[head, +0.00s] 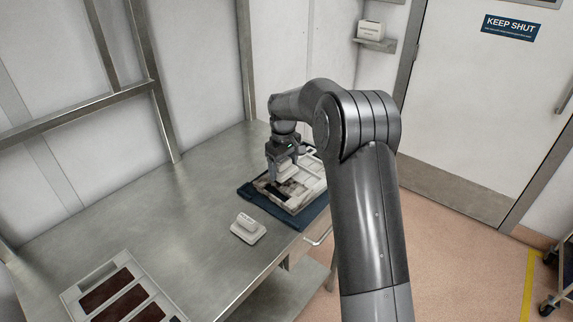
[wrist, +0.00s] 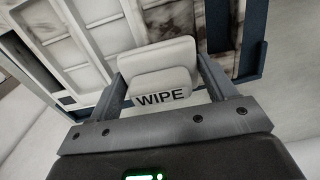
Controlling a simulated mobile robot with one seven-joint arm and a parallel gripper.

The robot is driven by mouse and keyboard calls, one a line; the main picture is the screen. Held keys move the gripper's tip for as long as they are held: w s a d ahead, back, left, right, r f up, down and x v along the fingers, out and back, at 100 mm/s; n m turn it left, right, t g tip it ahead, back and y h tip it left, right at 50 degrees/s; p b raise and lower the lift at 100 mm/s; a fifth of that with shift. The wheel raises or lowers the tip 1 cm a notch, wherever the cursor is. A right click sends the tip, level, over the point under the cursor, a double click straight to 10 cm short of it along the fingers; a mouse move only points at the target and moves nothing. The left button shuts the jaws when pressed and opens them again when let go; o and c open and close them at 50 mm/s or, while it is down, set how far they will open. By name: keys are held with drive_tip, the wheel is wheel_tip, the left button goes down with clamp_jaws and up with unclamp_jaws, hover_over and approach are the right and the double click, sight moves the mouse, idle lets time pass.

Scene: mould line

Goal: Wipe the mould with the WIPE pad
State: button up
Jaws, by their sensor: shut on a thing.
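My gripper (head: 283,163) is shut on the white WIPE pad (wrist: 160,92), which shows between the two fingers in the wrist view with its dark lettering facing the camera. In the head view the pad is over the mould (head: 311,186), a pale tray with several compartments. Dark smears mark parts of the mould, which also shows in the wrist view (wrist: 85,75). I cannot tell whether the pad touches it. The mould lies on a dark blue mat or tray (head: 262,206) at the table's right edge. My arm hides part of its right side.
A second white block with a handle (head: 248,229) stands on the steel table (head: 165,215) in front of the mould. A pale tray with dark brown bars (head: 75,293) is at the lower left. The table's left middle is clear. A wall stands behind.

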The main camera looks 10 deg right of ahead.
drive_tip(key=shift+s+a, duration=0.6)
drive_tip(key=shift+a, duration=0.1)
drive_tip(key=shift+r, duration=4)
drive_tip(key=shift+d, duration=0.1)
drive_tip(key=s+d, duration=0.5)
drive_tip(key=s, duration=0.1)
drive_tip(key=shift+s+d+f, duration=0.1)
drive_tip(key=shift+s+f, duration=0.05)
drive_tip(key=shift+f, duration=1.55)
drive_tip(key=shift+s+d+f, duration=0.1)
drive_tip(key=shift+f, duration=1.6)
drive_tip(key=shift+f, duration=0.6)
